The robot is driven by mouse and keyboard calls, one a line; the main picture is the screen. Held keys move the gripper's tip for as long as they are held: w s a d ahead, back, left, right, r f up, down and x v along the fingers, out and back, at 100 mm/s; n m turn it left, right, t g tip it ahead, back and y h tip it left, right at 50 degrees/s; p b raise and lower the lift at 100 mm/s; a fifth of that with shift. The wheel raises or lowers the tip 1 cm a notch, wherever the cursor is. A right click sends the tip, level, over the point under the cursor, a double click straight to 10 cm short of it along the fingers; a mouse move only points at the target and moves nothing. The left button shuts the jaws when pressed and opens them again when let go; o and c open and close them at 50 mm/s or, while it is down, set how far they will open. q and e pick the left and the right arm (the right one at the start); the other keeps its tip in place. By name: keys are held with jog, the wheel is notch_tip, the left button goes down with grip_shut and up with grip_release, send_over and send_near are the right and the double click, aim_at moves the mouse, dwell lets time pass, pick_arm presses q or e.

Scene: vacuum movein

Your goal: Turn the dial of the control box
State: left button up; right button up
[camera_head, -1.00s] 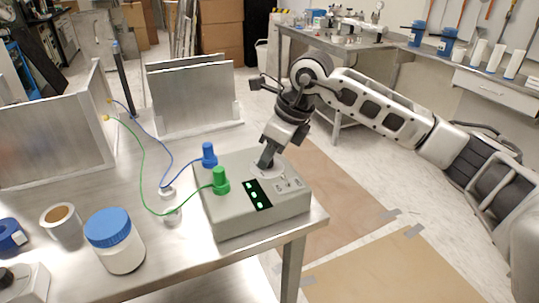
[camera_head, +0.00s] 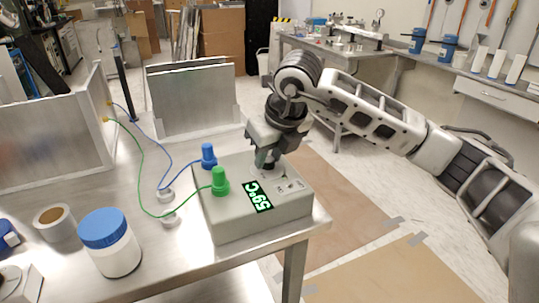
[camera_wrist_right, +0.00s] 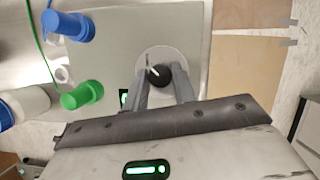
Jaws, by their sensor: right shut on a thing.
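The grey control box (camera_head: 235,222) stands at the right end of the metal table, with a green and a blue plug on its left side. Its lit display (camera_head: 257,197) shows "59°C" in green, turned sideways in the head view. The black dial (camera_wrist_right: 158,76) with a white pointer mark sits on a pale round plate; in the head view my gripper hides most of it. My right gripper (camera_head: 265,160) points down at the dial, and in the wrist view its two fingers (camera_wrist_right: 163,80) lie on either side of the dial, shut on it. My left gripper is not in view.
Blue and green cables run from the plugs (camera_head: 219,182) towards metal panels (camera_head: 190,100) at the back left. A white jar with a blue lid (camera_head: 108,242) and a tape roll (camera_head: 55,222) stand at the front left.

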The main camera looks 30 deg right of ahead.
dwell(0.4)
jog(key=o, duration=1)
jog(key=shift+r, duration=0.15)
jog(key=shift+s+r, duration=0.15)
jog(key=shift+r, duration=0.2)
jog(key=v, duration=1.5)
